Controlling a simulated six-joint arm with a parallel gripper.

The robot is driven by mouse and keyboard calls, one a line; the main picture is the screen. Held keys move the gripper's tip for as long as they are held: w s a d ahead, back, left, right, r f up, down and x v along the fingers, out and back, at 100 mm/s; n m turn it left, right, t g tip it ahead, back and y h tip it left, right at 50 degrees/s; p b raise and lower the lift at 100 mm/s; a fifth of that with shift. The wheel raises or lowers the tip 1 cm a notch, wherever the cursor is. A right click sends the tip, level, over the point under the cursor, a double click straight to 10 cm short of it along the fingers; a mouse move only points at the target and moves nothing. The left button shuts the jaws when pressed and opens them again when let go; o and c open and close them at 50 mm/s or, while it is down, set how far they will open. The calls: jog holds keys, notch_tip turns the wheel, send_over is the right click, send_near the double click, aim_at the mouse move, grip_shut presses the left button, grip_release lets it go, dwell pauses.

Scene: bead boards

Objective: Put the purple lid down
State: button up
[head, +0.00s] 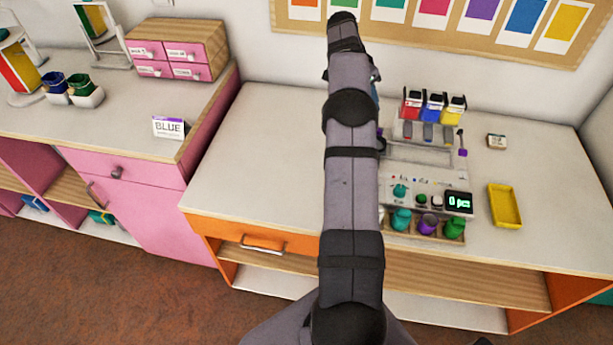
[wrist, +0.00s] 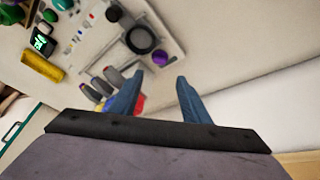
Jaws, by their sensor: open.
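A small round purple piece, which looks like the purple lid (wrist: 160,57), lies on the pale worktop in the wrist view, beside the machine's black ring. My gripper (wrist: 158,76) is open, its two blue fingers apart with nothing seen between them. The purple piece shows just beyond the fingertips, in line with the gap, and apart from them. In the head view my arm hides most of the gripper and the spot with this piece. A purple cup (head: 428,223) stands between teal and green ones in the front rack.
The white machine (head: 418,152) carries red, blue and yellow bottles (head: 433,107) at its back. A yellow tray (head: 505,205) and a small pale block (head: 496,141) lie to its right. The worktop left of my arm (head: 270,150) is clear. The wall is close behind.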

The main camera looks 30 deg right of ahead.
jog(key=s+a+n+t+y, duration=0.15)
jog(key=a+n, duration=0.75)
jog(key=a, duration=1.6)
jog(key=s+a+f+n+y, duration=0.1)
jog(key=s+a+n, duration=0.3)
jog(key=s+a, duration=0.5)
jog(key=s+a+f+n+y, duration=0.2)
jog(key=s+a+f+n, duration=0.2)
jog(key=s+a, duration=0.6)
jog(key=shift+s+f+n+g, duration=0.35)
jog(key=shift+s+n, duration=0.25)
jog(key=shift+s, duration=0.65)
notch_tip(320, 180, down, 38)
jog(key=b, duration=3.8)
jog(key=shift+f, duration=0.25)
